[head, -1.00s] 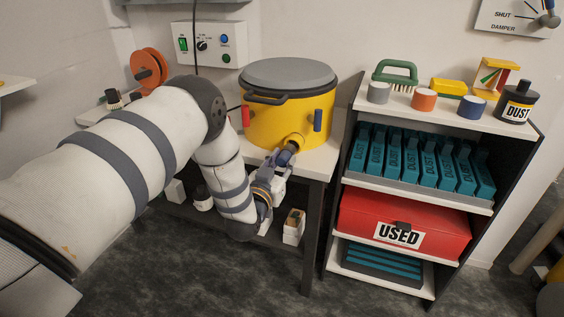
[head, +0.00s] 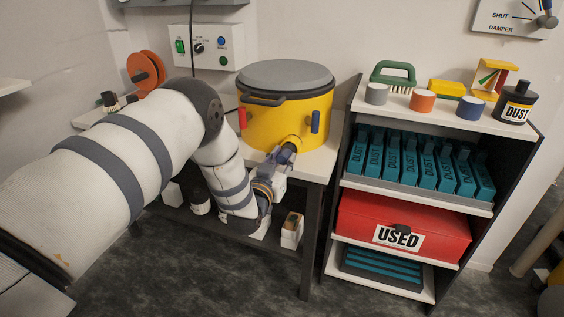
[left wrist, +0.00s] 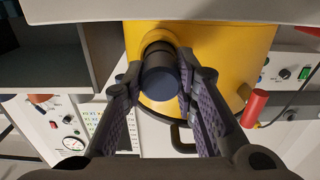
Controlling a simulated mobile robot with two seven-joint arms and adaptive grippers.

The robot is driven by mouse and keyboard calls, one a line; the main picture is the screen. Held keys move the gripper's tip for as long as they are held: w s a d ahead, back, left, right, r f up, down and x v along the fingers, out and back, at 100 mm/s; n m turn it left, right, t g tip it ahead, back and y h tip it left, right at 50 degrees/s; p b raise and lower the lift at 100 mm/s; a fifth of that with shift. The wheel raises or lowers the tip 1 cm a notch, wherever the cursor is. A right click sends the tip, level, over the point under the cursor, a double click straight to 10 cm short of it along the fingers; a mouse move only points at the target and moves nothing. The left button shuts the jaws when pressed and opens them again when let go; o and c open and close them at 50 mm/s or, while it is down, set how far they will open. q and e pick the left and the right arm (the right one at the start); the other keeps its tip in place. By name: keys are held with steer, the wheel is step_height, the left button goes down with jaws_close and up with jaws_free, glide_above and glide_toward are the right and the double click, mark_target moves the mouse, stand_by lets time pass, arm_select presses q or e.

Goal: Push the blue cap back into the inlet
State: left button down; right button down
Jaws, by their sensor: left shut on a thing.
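The yellow drum (head: 270,122) with a grey lid stands on the bench, and its short yellow inlet (head: 293,142) points out at the front. The dark blue cap (head: 287,154) is at the inlet's mouth, in line with it. In the left wrist view the cap's round end (left wrist: 160,84) faces me, with a dark neck between it and the yellow inlet collar (left wrist: 150,34). My left gripper (head: 279,165) is shut on the cap, one finger on each side. How deep the cap sits is hard to tell. My right gripper is not in view.
A red handle (left wrist: 255,107) sticks out from the drum beside the gripper. The bench edge (head: 325,165) is close below. A shelf unit with teal boxes (head: 410,160) and a red USED box (head: 400,222) stands to the right.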

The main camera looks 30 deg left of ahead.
arm_select(q)
steer(key=shift+b+x, duration=0.35)
steer(key=shift+x, duration=0.45)
steer(key=c, duration=1.2)
jaws_free()
steer(key=v, duration=1.2)
